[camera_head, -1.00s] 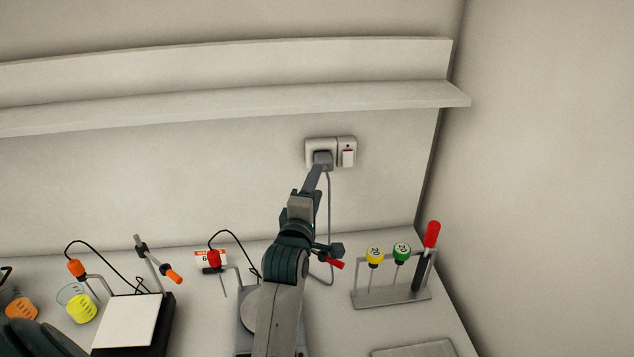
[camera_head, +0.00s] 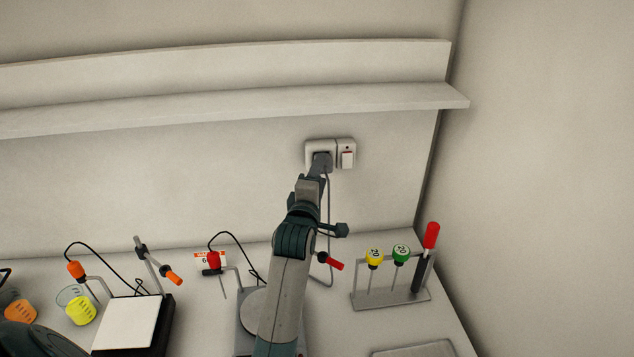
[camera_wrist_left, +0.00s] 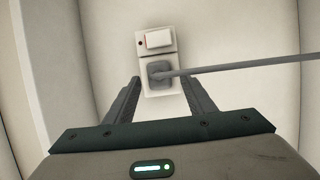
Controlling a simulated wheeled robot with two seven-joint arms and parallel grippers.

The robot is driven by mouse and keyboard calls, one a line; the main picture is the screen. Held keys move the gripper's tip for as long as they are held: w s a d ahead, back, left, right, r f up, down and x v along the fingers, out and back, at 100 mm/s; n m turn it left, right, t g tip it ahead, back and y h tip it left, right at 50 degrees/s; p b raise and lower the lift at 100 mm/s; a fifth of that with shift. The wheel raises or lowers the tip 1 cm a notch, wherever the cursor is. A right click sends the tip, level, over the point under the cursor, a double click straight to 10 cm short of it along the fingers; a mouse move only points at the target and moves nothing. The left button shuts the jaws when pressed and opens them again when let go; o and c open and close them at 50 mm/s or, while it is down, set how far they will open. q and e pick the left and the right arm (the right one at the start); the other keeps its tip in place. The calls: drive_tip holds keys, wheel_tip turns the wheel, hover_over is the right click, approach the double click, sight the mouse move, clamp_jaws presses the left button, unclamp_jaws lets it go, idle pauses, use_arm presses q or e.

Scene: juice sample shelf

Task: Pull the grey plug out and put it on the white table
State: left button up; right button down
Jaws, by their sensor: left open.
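The grey plug (camera_wrist_left: 158,76) sits in the white wall socket (camera_wrist_left: 147,58), and its grey cable (camera_wrist_left: 240,67) runs off to the right in the left wrist view. In the head view the plug (camera_head: 321,156) is partly hidden by my gripper, and the cable hangs down to the white table (camera_head: 200,325). My left gripper (camera_head: 319,168) is at the socket. In the left wrist view my left gripper (camera_wrist_left: 160,84) is open, with one finger on each side of the plug; I cannot tell whether they touch it. My right gripper is not in view.
A white switch (camera_head: 347,159) is beside the socket, below a long shelf (camera_head: 230,105). On the table are a rack (camera_head: 390,297) with yellow, green and red-topped tools, a black-sided plate device (camera_head: 125,322), probe stands and colored beakers (camera_head: 82,311). My forearm crosses above the table.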

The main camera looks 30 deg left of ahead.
use_arm(q)
drive_tip(key=shift+x, duration=1.4)
clamp_jaws()
